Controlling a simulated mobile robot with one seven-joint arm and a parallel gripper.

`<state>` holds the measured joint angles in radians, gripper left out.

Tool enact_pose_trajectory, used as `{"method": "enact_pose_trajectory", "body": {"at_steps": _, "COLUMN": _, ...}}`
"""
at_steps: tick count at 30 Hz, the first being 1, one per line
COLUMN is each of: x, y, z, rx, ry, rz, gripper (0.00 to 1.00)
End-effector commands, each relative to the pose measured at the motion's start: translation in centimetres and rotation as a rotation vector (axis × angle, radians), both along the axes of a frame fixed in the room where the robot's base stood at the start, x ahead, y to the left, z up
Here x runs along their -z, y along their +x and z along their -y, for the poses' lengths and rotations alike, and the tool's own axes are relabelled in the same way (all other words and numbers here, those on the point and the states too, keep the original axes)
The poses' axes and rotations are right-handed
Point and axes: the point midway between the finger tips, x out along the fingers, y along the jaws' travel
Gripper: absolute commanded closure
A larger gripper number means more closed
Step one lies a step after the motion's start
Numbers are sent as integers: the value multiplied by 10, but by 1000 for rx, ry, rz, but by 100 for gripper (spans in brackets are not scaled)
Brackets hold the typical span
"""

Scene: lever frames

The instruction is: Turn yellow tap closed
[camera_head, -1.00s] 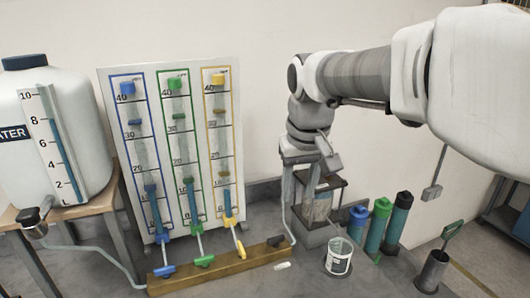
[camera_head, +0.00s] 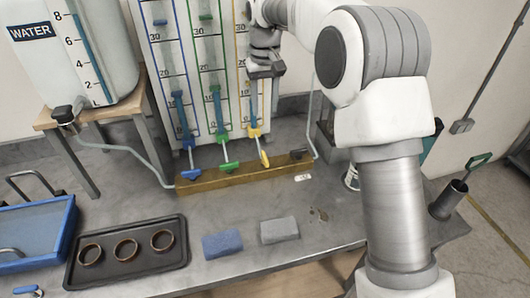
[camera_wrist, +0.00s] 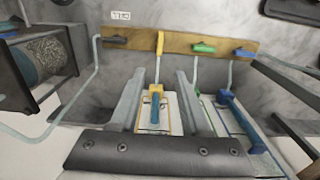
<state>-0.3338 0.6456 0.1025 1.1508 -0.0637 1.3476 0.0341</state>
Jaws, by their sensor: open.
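The yellow tap (camera_head: 264,158) sits on the wooden manifold (camera_head: 225,179) below the yellow column of the gauge board (camera_head: 197,60). Its handle lies in line with its tube, while the green tap (camera_head: 229,166) and blue tap (camera_head: 189,175) handles lie crosswise. In the wrist view the yellow tap (camera_wrist: 160,43) shows beyond and between my fingertips, with the green tap (camera_wrist: 204,48) and blue tap (camera_wrist: 244,53) to its right. My gripper (camera_wrist: 158,76) is open and empty, apart from the handle. In the head view my gripper (camera_head: 268,72) hangs above the yellow tap, before the yellow column.
A water tank (camera_head: 75,50) stands at the left. On the bench are a dark tray (camera_head: 130,270) with brown rings, a blue tray (camera_head: 70,225), a blue sponge (camera_head: 222,244) and a grey block (camera_head: 279,230). A clear tube (camera_wrist: 75,82) curves left of my fingers. The bench before the manifold is mostly clear.

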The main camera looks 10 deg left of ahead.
Motion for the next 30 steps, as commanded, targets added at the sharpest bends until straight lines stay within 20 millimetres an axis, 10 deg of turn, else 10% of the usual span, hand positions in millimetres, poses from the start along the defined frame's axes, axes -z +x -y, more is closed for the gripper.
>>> {"method": "enact_pose_trajectory", "body": {"at_steps": 30, "x": 169, "y": 0, "z": 0, "rx": -1, "ry": 0, "rz": -2, "gripper": 54}}
